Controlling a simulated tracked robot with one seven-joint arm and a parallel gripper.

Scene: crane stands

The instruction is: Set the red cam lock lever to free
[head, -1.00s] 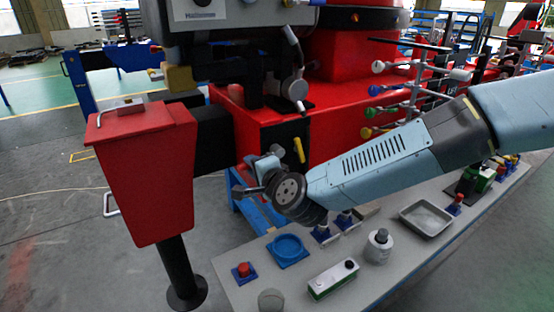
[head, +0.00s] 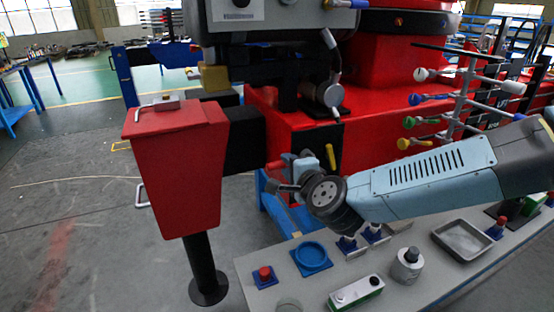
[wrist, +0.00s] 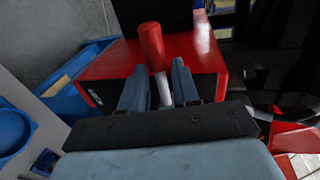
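The red cam lock lever shows in the wrist view as a red round grip (wrist: 151,44) on a pale grey shaft (wrist: 163,92). The grip leans a little left in the picture. My gripper (wrist: 160,82) has its two blue-grey fingers apart, one on each side of the shaft. The shaft looks closer to the right finger; I cannot tell if they touch. In the head view my gripper (head: 288,177) is beside the red crane base, and a small red end (head: 275,165) shows at its left. The lever's pivot is hidden.
A red outrigger box (head: 178,165) on a black leg stands left. A yellow handle (head: 331,157) is on the black panel right of my gripper. A grey table (head: 415,285) below holds a blue dish (head: 311,260), a red button (head: 264,274) and a metal tray (head: 463,241).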

